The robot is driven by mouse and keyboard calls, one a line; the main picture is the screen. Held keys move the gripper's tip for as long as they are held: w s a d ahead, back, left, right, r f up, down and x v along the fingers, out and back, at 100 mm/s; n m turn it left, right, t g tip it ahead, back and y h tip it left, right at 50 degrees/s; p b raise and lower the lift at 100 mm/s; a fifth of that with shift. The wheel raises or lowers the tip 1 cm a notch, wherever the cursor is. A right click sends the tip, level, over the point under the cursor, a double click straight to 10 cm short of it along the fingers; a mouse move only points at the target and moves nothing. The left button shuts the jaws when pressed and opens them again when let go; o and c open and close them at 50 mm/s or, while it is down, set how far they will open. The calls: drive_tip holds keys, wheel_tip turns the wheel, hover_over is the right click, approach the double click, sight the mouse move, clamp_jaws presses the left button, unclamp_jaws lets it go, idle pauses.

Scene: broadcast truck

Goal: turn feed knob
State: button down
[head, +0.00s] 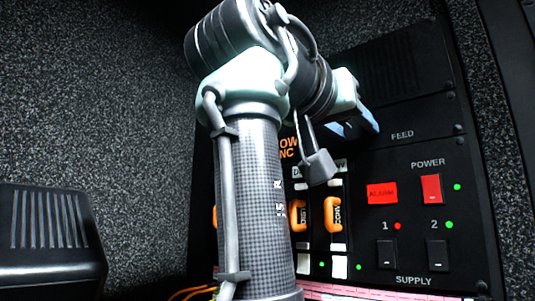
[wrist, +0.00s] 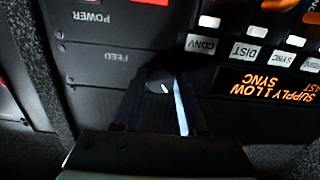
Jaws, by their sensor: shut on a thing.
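The feed knob (wrist: 160,82) is a small dark round knob with a white pointer line, on the black panel near the FEED label in the wrist view. My gripper (wrist: 160,92) is at the knob, with one finger on each side of it, shut on it. In the head view the knob is hidden behind my arm, and my gripper (head: 355,120) shows only in part, at the panel left of the FEED label.
Below FEED in the head view are a red POWER switch (head: 431,188), a red lit alarm button (head: 382,193) and two black SUPPLY switches (head: 387,254). Orange-handled modules (head: 333,214) stand left of these. A dark ribbed box (head: 48,240) is at the far left.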

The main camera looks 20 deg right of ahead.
drive_tip(key=m, duration=0.7)
drive_tip(key=shift+m, duration=0.4)
drive_tip(key=m, duration=0.3)
drive_tip(key=shift+m, duration=0.3)
drive_tip(key=shift+m+h, duration=0.3)
drive_tip(key=shift+m, duration=1.7)
drive_tip(key=shift+c, duration=2.3)
unclamp_jaws()
drive_tip(key=shift+s+f, duration=0.1)
